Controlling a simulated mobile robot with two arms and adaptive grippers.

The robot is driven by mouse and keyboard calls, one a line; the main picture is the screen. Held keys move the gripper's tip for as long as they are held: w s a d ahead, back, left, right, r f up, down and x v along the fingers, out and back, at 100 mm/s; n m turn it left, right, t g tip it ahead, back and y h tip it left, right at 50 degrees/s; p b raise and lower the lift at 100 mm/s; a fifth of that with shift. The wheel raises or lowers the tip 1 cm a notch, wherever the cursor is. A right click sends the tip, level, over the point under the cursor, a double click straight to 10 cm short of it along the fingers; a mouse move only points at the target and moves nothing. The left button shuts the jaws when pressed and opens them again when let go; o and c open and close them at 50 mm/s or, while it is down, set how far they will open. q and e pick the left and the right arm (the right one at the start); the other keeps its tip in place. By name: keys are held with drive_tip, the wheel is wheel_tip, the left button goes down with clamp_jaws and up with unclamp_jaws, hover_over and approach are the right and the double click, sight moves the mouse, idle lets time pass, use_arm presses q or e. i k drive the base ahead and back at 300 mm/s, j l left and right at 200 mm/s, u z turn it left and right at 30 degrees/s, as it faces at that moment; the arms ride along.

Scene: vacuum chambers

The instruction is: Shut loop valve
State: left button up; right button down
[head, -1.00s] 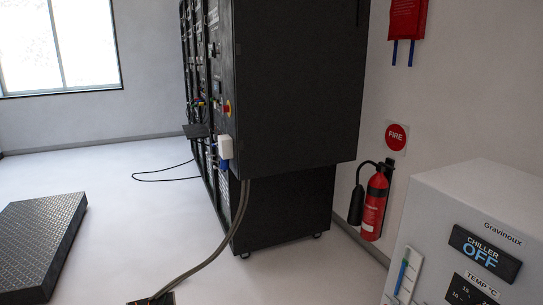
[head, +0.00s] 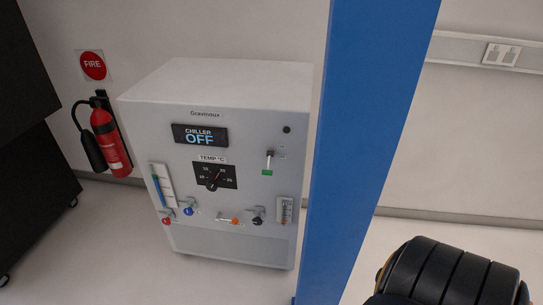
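A white chiller cabinet (head: 290,95) stands in the middle of the head view. Its display (head: 199,135) reads "CHILLER OFF". Low on its front are a red knob (head: 166,221), a blue knob (head: 189,211), an orange-marked lever (head: 234,220) lying roughly level, and a black knob (head: 257,217). A small lever switch (head: 268,160) sits above a green mark at the upper right of the front. The labels are too small to read, so I cannot tell which of these is the loop valve. Neither gripper is in view.
A blue upright post (head: 362,130) stands just right of the chiller. A fire extinguisher (head: 110,140) hangs on the wall to its left, beside a black rack (head: 35,180). A dark rounded part, perhaps of my arm, fills the lower right. Floor shows between rack and chiller.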

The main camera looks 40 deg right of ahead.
sight(257, 222)
drive_tip(key=z, duration=1.1)
